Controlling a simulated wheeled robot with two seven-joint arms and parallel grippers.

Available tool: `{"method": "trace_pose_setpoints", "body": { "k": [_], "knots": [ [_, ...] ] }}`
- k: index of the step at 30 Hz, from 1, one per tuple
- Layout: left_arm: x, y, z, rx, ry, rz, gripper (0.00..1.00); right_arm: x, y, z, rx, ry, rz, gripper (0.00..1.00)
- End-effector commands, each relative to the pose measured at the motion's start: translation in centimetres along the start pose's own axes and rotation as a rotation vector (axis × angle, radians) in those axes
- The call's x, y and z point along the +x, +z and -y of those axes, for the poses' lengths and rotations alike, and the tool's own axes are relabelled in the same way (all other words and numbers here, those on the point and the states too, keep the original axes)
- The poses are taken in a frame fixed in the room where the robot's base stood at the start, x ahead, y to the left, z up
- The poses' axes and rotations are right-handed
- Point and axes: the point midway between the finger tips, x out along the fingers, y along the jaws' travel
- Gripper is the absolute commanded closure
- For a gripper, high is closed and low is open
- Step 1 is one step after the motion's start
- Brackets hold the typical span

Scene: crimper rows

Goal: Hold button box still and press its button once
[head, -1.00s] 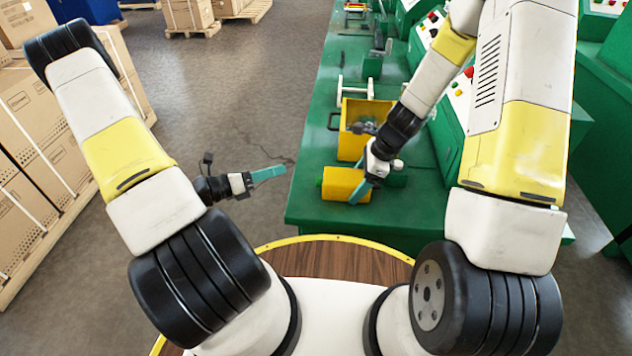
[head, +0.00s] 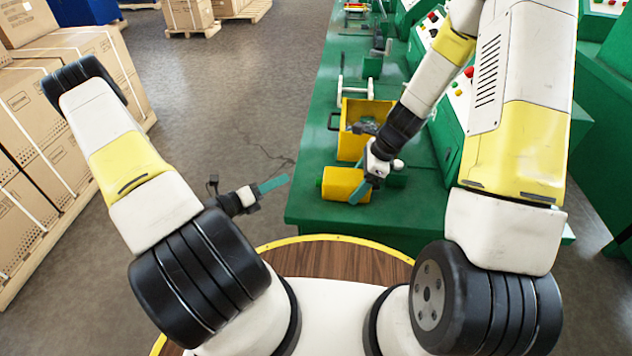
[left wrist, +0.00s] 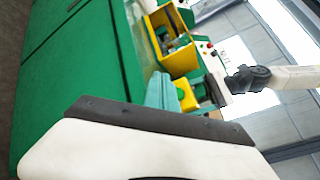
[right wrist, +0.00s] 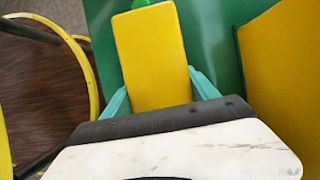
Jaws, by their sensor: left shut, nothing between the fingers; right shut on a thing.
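The button box is a yellow block (head: 343,184) lying on the green table near its front left corner. Its green button (head: 319,182) faces left in the head view. In the right wrist view the box (right wrist: 152,58) sits between the fingers, with a bit of the green button (right wrist: 140,3) at its far end. My right gripper (head: 362,190) is shut on the box. My left gripper (head: 274,184) is shut and empty, left of the table edge, apart from the button and pointing toward it. The left wrist view also shows the box (left wrist: 187,95), partly behind my left fingers.
A yellow open bin (head: 352,147) stands on the table just behind the box, with things inside. The green table (head: 310,213) is clear at its front corner. Control panels with coloured buttons (head: 462,88) line its right side. Stacked cartons (head: 40,130) stand far left.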

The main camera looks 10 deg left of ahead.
Motion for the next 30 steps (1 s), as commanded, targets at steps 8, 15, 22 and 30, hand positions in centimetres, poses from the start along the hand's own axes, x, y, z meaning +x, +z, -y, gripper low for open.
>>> {"method": "trace_pose_setpoints", "body": {
  "k": [8,15,22,30],
  "knots": [
    [2.8,-2.0,2.1,-0.002,-0.003,-0.001,1.0,0.0,0.0,0.0,0.0,0.0,0.0,0.8],
    [4.0,-2.9,2.9,-0.001,-0.002,0.0,1.0,0.0,0.0,0.0,0.0,0.0,0.0,0.8],
    [4.2,-3.0,3.0,0.001,0.0,0.0,1.0,0.0,0.0,0.0,0.0,0.0,0.0,0.8],
    [4.1,-3.0,3.0,0.0,0.0,0.0,1.0,0.0,0.0,0.0,0.0,0.0,0.0,0.8]
  ]
}}
